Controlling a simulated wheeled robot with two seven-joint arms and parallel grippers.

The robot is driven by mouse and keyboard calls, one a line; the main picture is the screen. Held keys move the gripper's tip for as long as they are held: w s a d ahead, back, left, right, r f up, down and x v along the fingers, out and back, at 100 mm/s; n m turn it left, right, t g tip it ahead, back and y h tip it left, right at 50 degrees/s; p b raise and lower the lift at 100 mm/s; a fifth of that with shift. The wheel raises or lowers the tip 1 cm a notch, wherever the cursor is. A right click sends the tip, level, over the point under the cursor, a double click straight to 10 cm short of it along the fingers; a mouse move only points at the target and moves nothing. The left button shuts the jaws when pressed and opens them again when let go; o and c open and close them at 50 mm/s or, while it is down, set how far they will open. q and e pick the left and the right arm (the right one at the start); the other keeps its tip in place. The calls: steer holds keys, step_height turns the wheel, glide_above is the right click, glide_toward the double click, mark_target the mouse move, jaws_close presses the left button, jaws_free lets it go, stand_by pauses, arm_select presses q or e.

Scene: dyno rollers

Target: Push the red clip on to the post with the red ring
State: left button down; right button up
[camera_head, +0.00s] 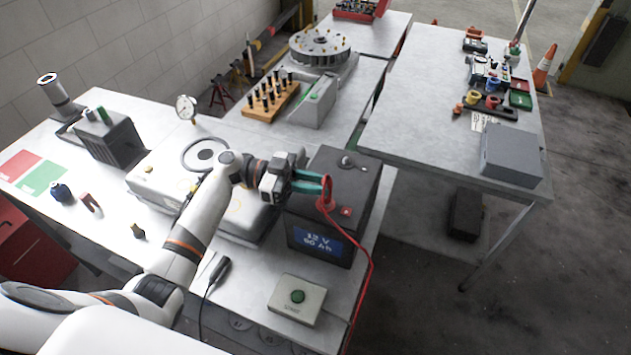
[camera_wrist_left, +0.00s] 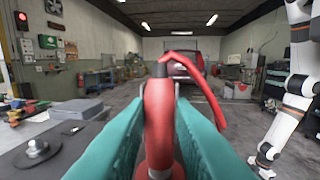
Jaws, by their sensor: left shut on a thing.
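My left gripper (camera_head: 322,184) has teal fingers shut on the red clip (camera_head: 325,198), over the dark battery box (camera_head: 365,190). In the left wrist view the red clip (camera_wrist_left: 158,115) stands between the teal fingers, with its red cable curving off to the right. A red-ringed spot (camera_head: 346,211) shows on the battery top, just right of and below the clip; the post itself is hard to make out. I cannot tell whether the clip touches it. A bare metal post (camera_head: 347,161) stands toward the back of the battery top. My right gripper is not seen.
A box with a green button (camera_head: 297,297) sits in front. A white scale-like unit (camera_head: 160,188) stands left of the battery. A separate table (camera_head: 420,100) is at the right, across a gap.

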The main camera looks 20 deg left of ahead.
arm_select(q)
steer(key=shift+f, duration=0.45)
steer(key=c, duration=1.2)
jaws_free()
